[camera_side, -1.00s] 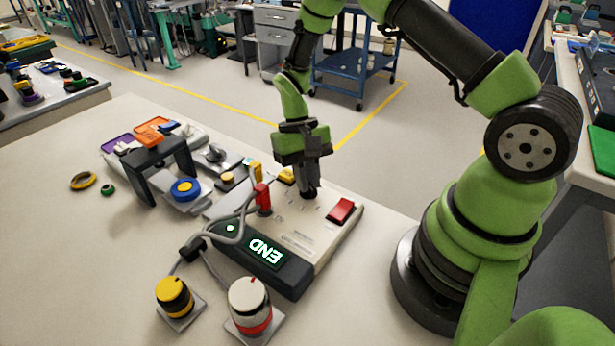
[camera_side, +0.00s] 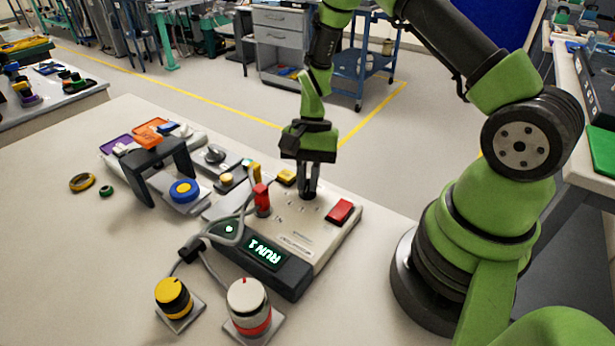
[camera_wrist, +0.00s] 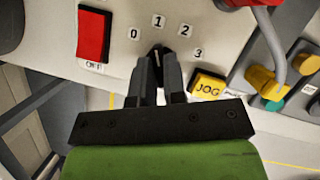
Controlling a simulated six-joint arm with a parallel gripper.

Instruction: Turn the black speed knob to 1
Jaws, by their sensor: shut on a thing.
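The black speed knob (camera_wrist: 159,49) shows in the wrist view between my fingertips, on a pale control box (camera_side: 318,233). Labels 0, 1, 2 and 3 run in an arc around it. Its visible tip points near the 1, though the fingers hide most of it. My gripper (camera_side: 308,193) points down over the box and is shut on the knob; it also shows in the wrist view (camera_wrist: 160,75). The box's display (camera_side: 266,252) reads "RUN 1", upside down in the side view.
A red OFF switch (camera_side: 340,211) is right of the knob and a yellow JOG button (camera_wrist: 208,86) is beside it. A red plug (camera_side: 262,198) with a grey cable stands on the box. Yellow (camera_side: 173,296) and white-and-red (camera_side: 248,302) knobs sit in front.

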